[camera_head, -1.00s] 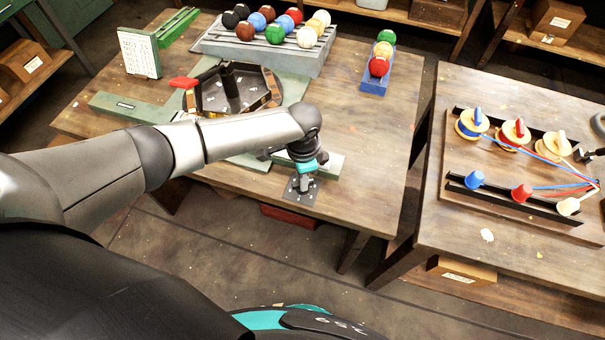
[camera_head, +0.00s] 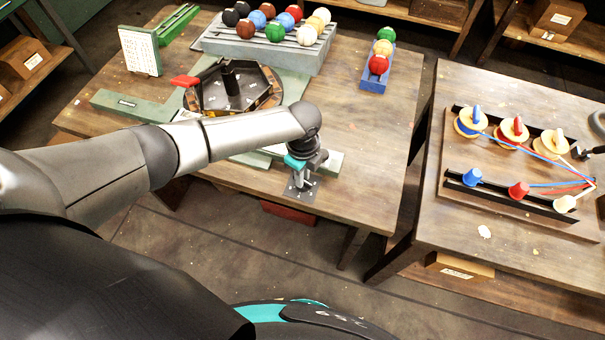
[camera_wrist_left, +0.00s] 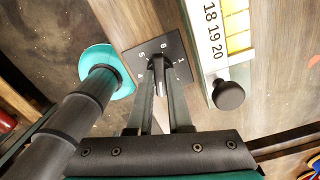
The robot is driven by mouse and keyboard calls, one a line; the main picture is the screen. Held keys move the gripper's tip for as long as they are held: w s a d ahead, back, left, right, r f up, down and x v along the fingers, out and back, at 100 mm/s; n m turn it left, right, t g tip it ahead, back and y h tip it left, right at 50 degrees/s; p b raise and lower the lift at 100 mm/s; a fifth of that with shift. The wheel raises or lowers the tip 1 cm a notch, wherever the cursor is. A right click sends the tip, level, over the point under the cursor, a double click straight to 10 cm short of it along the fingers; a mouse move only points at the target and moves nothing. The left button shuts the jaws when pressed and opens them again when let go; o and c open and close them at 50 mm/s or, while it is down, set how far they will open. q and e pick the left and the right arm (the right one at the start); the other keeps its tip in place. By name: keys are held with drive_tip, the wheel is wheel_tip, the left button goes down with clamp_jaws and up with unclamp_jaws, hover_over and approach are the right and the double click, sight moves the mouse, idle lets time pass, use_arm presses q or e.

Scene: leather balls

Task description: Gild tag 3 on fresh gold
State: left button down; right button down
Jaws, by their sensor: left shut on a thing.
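My left gripper (camera_head: 300,184) is over a dark square plate (camera_head: 311,190) at the table's front edge. In the left wrist view the gripper (camera_wrist_left: 160,72) is shut on a dark upright handle (camera_wrist_left: 158,62) at the plate's middle. A round black knob (camera_wrist_left: 228,95) is at the strip's end. I cannot make out a tag 3.
Behind my arm are an octagonal tray (camera_head: 270,98), a rack of coloured balls (camera_head: 290,62), a blue ball holder (camera_head: 373,84) and a white grid board (camera_head: 139,51). A second table (camera_head: 450,225) with spools stands to the right.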

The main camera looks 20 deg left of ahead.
use_arm(q)
drive_tip(key=shift+d+m, duration=0.1)
drive_tip(key=shift+m, duration=1)
drive_tip(key=c, duration=0.8)
unclamp_jaws()
drive_tip(key=shift+c, duration=0.2)
wheel_tip(320, 180, up, 15)
drive_tip(key=p, duration=0.1)
drive_tip(key=shift+r, duration=0.15)
